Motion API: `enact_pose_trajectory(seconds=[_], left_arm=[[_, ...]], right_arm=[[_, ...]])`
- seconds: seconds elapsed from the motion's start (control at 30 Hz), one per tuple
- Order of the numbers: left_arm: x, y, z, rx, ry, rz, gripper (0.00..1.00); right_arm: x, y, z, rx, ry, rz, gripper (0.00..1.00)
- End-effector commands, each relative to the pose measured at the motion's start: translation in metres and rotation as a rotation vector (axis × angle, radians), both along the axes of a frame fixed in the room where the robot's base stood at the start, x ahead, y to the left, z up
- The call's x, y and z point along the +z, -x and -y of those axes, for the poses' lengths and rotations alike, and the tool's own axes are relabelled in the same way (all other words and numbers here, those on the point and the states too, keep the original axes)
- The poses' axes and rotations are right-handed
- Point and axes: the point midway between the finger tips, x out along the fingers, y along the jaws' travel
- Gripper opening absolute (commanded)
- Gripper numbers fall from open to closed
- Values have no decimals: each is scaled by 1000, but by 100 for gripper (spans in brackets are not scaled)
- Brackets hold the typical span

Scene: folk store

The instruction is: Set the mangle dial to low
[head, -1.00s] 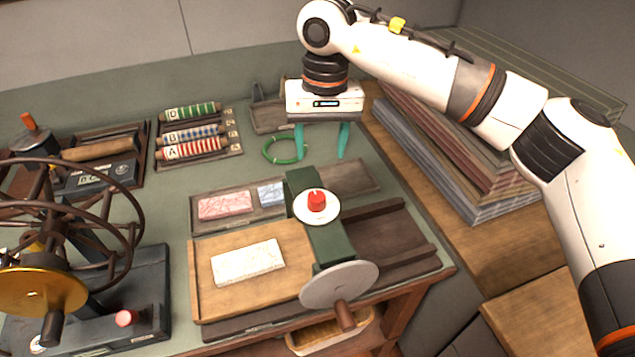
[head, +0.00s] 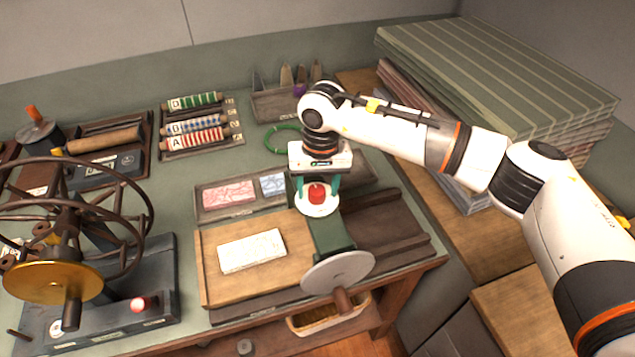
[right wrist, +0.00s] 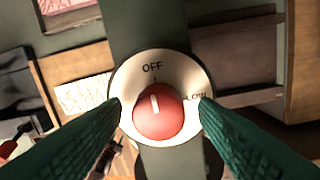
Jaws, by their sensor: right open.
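The mangle (head: 330,232) is a green frame across a wooden bed, with a grey crank wheel at its front. On its top is a white dial plate with a red knob (head: 317,193). In the right wrist view the red knob (right wrist: 158,112) has a white mark pointing up towards OFF; LOW is printed at the right of the plate (right wrist: 150,68). My right gripper (head: 317,187) is above the dial, open, with its green fingers on either side of the knob and apart from it. My left gripper is not in view.
A white printed block (head: 252,251) lies on the wooden board left of the mangle. A tray (head: 240,208) with pink and blue blocks lies behind it. A dark spoked wheel machine (head: 75,230) stands at the left. Stacked boards (head: 490,80) rise at the back right.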

Motion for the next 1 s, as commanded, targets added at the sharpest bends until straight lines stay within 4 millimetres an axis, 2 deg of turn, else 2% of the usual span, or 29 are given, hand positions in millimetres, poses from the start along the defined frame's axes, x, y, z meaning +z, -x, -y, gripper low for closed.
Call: enact_pose_trajectory(seconds=[0.07,0.33,0.67,1.0], left_arm=[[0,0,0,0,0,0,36],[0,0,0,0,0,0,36],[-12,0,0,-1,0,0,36],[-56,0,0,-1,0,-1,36]], right_arm=[[0,0,0,0,0,0,55],[1,0,0,0,0,0,11],[-2,0,0,-46,-1,2,10],[-6,0,-1,-278,-2,3,10]])
